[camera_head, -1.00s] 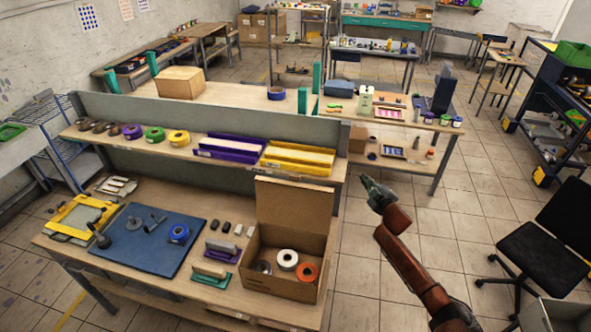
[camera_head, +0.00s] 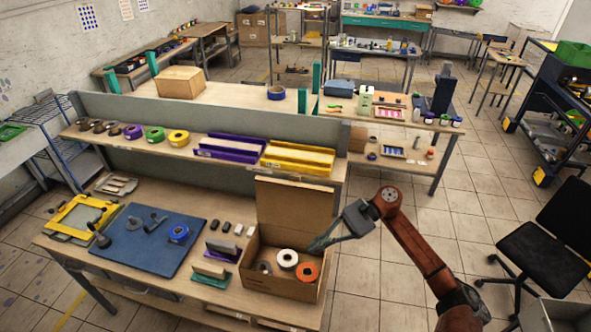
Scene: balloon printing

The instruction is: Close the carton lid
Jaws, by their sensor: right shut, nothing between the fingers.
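The cardboard carton (camera_head: 283,285) stands at the right end of the workbench with its lid (camera_head: 293,213) standing open, upright at the back. Inside it are a white tape roll (camera_head: 287,259), an orange tape roll (camera_head: 307,271) and a grey roll (camera_head: 264,267). My right gripper (camera_head: 314,247) is shut and empty. Its tips point left and down, at the carton's right side, just in front of the lid's right edge in the picture. I cannot tell whether it touches the carton. My left gripper is not in view.
A blue mat (camera_head: 150,240) with tools and a blue tape roll lies left of the carton. Small stamps (camera_head: 226,227) stand close beside it. A shelf above holds a yellow tray (camera_head: 298,157) and a purple tray (camera_head: 230,149). The floor to the right is clear up to a black chair (camera_head: 545,240).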

